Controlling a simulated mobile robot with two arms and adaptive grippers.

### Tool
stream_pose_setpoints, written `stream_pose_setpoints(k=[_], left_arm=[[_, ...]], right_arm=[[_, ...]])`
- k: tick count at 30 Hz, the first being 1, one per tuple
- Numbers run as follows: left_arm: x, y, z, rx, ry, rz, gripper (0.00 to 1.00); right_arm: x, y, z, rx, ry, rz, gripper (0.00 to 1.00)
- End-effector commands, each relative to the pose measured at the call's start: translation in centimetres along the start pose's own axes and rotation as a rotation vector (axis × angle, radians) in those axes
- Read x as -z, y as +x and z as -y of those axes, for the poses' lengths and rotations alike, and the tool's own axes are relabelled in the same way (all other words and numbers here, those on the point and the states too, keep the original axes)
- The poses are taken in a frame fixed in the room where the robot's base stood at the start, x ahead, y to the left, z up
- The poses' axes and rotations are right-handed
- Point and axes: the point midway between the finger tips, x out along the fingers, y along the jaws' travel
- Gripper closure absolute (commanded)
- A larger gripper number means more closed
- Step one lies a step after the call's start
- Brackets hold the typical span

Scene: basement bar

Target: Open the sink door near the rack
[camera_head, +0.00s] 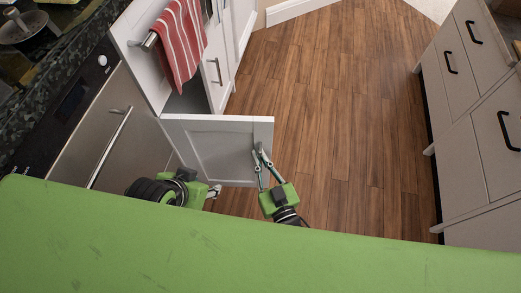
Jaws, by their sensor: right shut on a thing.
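The white sink door (215,148) stands swung out from the cabinet below the rack (149,41), over the floor. A red striped towel (182,45) hangs on the rack. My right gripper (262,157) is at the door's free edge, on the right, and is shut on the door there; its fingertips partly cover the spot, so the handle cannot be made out.
A steel appliance front with a long bar handle (110,148) is left of the door. More white cabinets (217,70) stand beyond it. Grey drawers with black handles (470,130) line the right side. Wood floor (340,110) between them is clear. My green body fills the bottom.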

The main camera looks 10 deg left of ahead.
Motion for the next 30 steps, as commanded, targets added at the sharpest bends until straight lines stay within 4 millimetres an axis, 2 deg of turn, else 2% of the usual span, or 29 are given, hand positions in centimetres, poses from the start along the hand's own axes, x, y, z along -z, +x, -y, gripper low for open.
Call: stream_pose_setpoints(k=[5, 14, 15, 17, 26, 30], left_arm=[[-0.66, -0.13, 0.08, 0.001, -0.001, 0.026, 0.60], [-0.68, -0.12, 0.08, 0.002, -0.001, 0.027, 0.60], [-0.68, -0.12, 0.08, 0.002, -0.001, 0.027, 0.60], [-0.68, -0.12, 0.09, 0.002, -0.001, 0.026, 0.60], [-0.62, -0.11, 0.05, 0.001, -0.001, 0.024, 0.60], [-0.60, -0.09, 0.02, 0.000, 0.000, 0.024, 0.60]], right_arm=[[-0.05, -0.27, -0.13, -0.004, -0.003, 0.000, 1.00], [-0.07, -0.27, -0.18, -0.004, -0.003, 0.000, 1.00], [-0.07, -0.27, -0.18, -0.004, -0.003, 0.000, 0.88], [-0.07, -0.27, -0.16, -0.004, -0.003, 0.000, 0.76], [-0.03, -0.25, 0.00, -0.002, -0.001, 0.000, 0.76], [-0.13, -1.08, 0.02, -0.001, -0.001, 0.002, 0.76]])
